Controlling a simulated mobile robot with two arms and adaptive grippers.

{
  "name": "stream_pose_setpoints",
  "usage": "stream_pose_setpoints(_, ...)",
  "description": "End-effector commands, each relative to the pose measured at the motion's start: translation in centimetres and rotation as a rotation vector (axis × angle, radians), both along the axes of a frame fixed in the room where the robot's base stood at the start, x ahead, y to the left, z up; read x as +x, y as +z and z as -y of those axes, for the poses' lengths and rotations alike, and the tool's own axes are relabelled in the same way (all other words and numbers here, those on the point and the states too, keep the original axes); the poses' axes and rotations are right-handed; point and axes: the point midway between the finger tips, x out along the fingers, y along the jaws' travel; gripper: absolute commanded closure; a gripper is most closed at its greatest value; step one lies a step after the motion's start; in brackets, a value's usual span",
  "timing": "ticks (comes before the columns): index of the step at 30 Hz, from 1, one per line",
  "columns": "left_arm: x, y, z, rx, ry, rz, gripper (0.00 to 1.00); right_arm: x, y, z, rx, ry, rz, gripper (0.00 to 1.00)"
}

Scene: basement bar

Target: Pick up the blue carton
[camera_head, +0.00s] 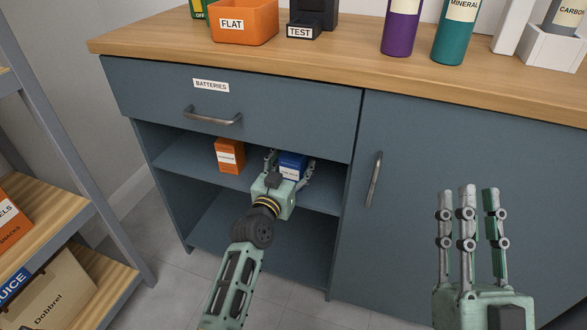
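The blue carton (293,163), with a white label on its lower front, stands on the open shelf under the drawer. My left gripper (291,158) reaches into this compartment. Its fingers are spread, one to the left and one to the right of the carton, with narrow gaps seeming to show beside it. The gripper's palm hides the carton's lower part, so I cannot tell whether any finger touches it. My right gripper (468,193) is empty at the lower right, fingers straight and apart, in front of the cabinet door.
An orange carton (229,156) stands left of the blue one on the same shelf (180,153). The closed drawer labelled BATTERIES (280,108) is just above. The closed door (430,150) is to the right. A metal rack (100,150) stands at the left.

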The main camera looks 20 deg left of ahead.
Motion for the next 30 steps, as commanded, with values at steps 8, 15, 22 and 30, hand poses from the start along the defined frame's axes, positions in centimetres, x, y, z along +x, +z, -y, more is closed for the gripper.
stream_pose_setpoints(8,0.0,0.0,0.0,0.000,0.000,0.000,0.65,0.0,0.0,0.0,0.000,0.000,-0.001,0.72)
stream_pose_setpoints(15,0.0,0.0,0.0,0.000,0.000,0.001,0.78,0.0,0.0,0.0,0.000,0.000,-0.001,0.72)
stream_pose_setpoints(22,0.0,0.1,0.0,0.000,0.000,0.001,0.78,0.1,-0.1,0.0,-0.001,-0.001,-0.006,0.72)
stream_pose_setpoints(30,0.0,1.2,0.0,0.000,0.000,0.002,0.78,1.5,-2.0,-0.1,-0.037,-0.007,-0.132,0.72)
